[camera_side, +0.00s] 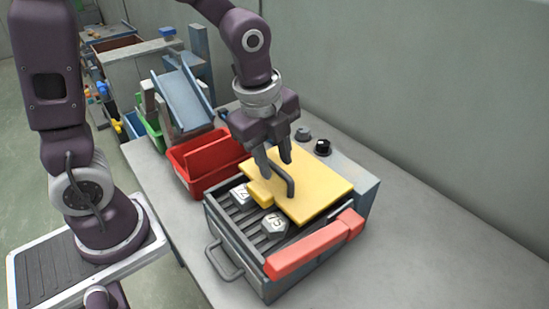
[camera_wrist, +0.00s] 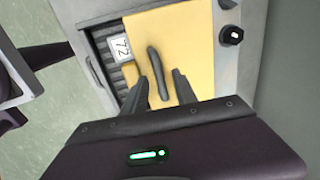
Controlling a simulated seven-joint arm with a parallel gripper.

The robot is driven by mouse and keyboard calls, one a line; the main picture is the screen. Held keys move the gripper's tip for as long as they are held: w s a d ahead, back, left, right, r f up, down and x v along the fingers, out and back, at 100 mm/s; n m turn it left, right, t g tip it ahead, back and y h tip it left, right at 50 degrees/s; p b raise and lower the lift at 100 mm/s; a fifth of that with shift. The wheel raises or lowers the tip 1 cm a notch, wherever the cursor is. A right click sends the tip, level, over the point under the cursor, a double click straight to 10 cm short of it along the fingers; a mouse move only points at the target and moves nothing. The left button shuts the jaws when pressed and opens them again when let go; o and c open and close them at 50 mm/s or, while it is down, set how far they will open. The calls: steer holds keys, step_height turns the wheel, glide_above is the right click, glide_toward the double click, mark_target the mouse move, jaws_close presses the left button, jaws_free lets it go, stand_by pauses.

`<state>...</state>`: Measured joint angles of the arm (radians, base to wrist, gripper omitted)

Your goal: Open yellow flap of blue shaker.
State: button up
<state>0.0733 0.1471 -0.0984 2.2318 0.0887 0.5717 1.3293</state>
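The blue-grey shaker (camera_side: 236,250) is a box on the table with a flat yellow flap (camera_side: 325,185) lying over much of its top. A dark bar handle (camera_side: 287,182) stands on the flap; it also shows in the wrist view (camera_wrist: 153,62). My gripper (camera_side: 277,169) is pointed down at the handle. In the wrist view my gripper (camera_wrist: 161,76) has its fingers apart, one on each side of the handle's near end, with yellow showing in the gaps. I cannot tell how far down the fingers reach along the handle.
Numbered grey metal pieces, 72 (camera_side: 240,196) and 75 (camera_side: 275,225), sit in the shaker's slotted part beside the flap. A red bar (camera_side: 315,248) lies along its front right edge. A red bin (camera_side: 192,178) stands behind left. Black knobs (camera_side: 322,147) are behind. The table's right is clear.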

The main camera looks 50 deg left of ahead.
jaws_close()
stand_by(1.4)
